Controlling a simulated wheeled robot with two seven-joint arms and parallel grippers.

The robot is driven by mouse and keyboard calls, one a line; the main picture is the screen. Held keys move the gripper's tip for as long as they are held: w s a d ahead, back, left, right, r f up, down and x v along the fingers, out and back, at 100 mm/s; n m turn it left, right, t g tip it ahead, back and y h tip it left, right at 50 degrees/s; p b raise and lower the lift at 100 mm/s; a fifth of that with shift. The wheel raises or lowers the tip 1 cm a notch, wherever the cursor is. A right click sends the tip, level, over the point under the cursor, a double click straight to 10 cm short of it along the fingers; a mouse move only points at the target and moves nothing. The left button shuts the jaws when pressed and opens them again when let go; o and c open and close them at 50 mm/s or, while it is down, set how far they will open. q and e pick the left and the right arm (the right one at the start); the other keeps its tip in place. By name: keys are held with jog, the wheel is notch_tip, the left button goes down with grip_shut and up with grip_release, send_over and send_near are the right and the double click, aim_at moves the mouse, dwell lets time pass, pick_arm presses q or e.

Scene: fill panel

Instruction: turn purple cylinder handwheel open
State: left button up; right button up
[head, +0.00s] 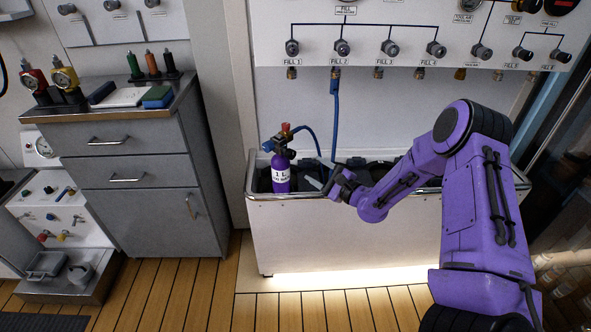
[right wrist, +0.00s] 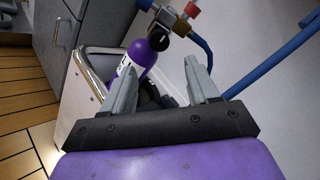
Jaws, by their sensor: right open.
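The purple cylinder (head: 281,178) stands upright at the left end of the white trough, with a white label. A valve with a red part (head: 286,128) sits on top, and a blue hose is joined to it. In the right wrist view the cylinder (right wrist: 138,58) is tilted by the camera angle, and a round black knob (right wrist: 158,40) on its valve faces me. My right gripper (head: 318,174) is open and empty, just right of the cylinder and below valve height. Its fingers (right wrist: 160,65) point toward the valve, apart from the knob. My left gripper is out of view.
The trough (head: 370,240) has a raised front rim and dark contents. A blue hose (head: 335,120) hangs from the fill panel (head: 400,30) behind. A grey cabinet (head: 150,170) stands left. Wooden floor lies clear in front.

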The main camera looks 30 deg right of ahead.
aim_at(293, 156)
jog(key=w, duration=0.3)
jog(key=w+a, duration=0.1)
jog(key=w, duration=0.2)
jog(key=w+a, duration=0.1)
jog(key=w, duration=0.3)
jog(key=shift+w+b, duration=0.1)
jog(key=shift+b, duration=0.3)
jog(key=c, duration=1)
jog(key=shift+c, duration=0.2)
